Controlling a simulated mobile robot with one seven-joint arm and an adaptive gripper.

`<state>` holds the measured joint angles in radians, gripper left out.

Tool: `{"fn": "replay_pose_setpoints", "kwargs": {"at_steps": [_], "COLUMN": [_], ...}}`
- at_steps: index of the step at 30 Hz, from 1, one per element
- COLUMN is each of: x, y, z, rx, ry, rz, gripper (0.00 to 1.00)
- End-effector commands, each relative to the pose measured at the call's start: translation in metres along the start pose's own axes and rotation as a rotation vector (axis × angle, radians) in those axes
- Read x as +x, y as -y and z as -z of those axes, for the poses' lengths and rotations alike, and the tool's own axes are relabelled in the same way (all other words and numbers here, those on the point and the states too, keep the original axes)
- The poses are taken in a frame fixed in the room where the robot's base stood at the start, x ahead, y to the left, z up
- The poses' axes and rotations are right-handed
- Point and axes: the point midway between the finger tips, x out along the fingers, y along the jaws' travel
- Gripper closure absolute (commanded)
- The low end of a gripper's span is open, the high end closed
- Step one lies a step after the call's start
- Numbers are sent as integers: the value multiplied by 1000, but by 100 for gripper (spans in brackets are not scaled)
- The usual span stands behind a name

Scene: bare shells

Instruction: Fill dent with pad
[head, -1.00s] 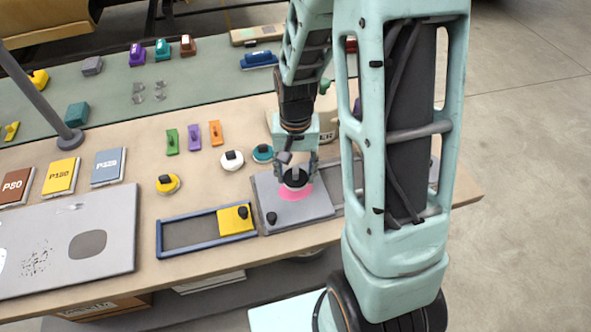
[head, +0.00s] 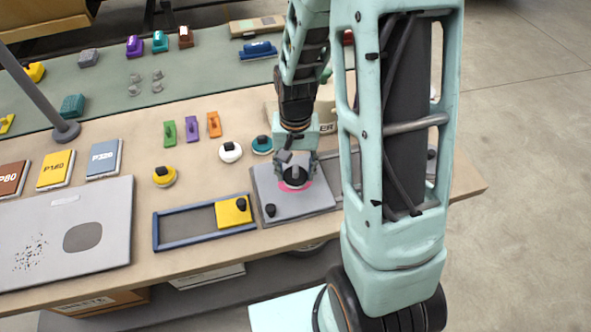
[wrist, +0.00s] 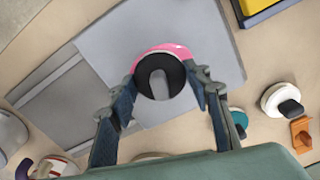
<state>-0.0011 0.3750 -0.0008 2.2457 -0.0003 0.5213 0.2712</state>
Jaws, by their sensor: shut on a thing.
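A grey panel (head: 318,202) lies flat near the table's front edge, with a small dark knob at its lower left. On it is a round pad with a black top and grey grip (head: 295,180), also in the wrist view (wrist: 160,80). My gripper (head: 294,171) points down with its fingers on either side of the pad, shut on it. Pink (wrist: 172,50) shows as a thin crescent along the pad's far edge in the wrist view, against the panel. Whether the pad presses on the panel is hard to tell. Any dent under it is hidden.
A blue-edged frame (head: 180,241) with a yellow block (head: 233,212) lies left of the panel. White (head: 230,152), teal (head: 262,144) and yellow (head: 164,176) knobbed pads stand behind. A large grey plate (head: 105,232) lies at far left. A dark post rises at back left.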

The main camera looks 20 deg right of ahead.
Motion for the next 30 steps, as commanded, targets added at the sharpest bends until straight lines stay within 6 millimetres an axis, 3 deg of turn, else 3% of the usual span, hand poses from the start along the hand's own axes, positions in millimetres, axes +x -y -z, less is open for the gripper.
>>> {"fn": "replay_pose_setpoints", "kwargs": {"at_steps": [30], "x": [10], "y": [0], "z": [0], "rx": [0], "ry": [0], "rz": [0], "gripper": [74]}}
